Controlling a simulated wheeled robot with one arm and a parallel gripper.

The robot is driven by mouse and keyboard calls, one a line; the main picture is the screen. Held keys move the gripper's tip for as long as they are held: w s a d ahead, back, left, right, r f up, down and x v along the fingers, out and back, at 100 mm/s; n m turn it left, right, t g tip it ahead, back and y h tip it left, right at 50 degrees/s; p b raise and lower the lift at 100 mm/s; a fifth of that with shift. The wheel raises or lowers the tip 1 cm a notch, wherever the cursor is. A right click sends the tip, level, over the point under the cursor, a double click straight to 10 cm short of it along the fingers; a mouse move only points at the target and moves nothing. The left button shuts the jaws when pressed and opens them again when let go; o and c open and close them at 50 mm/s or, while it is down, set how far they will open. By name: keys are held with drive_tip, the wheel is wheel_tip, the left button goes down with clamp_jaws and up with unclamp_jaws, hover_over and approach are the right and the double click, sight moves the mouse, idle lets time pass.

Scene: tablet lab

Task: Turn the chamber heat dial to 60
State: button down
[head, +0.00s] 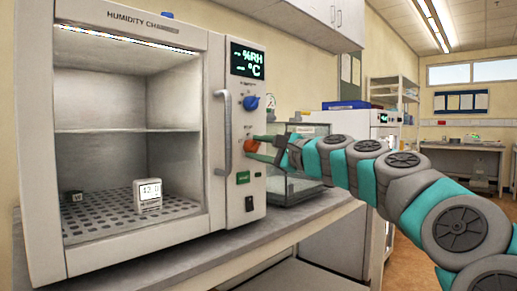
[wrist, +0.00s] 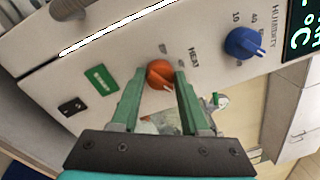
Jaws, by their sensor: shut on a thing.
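The orange heat dial (head: 250,146) sits on the right-hand panel of the humidity chamber (head: 215,190), below the blue humidity dial (head: 251,102). In the wrist view the orange dial (wrist: 160,74) lies between the green fingers of my gripper (wrist: 159,77), which is shut on it. The word HEAT is printed beside it, and a pale mark shows on its lower right. The scale numbers around it are not readable. My gripper (head: 257,147) reaches the panel from the right in the head view. The chamber's display (head: 247,61) shows dashes before %RH and °C.
A vertical handle (head: 224,132) stands left of the panel. A green switch (head: 243,177) and a black socket (head: 249,203) are below the dial. A small white device (head: 148,196) stands inside the chamber. A glass-sided case (head: 298,185) stands on the bench behind my gripper.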

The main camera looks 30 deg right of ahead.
drive_tip(key=shift+c, duration=2)
unclamp_jaws()
drive_tip(key=v, duration=0.8)
drive_tip(key=shift+b, duration=0.45)
drive_tip(key=shift+w+f, duration=0.1)
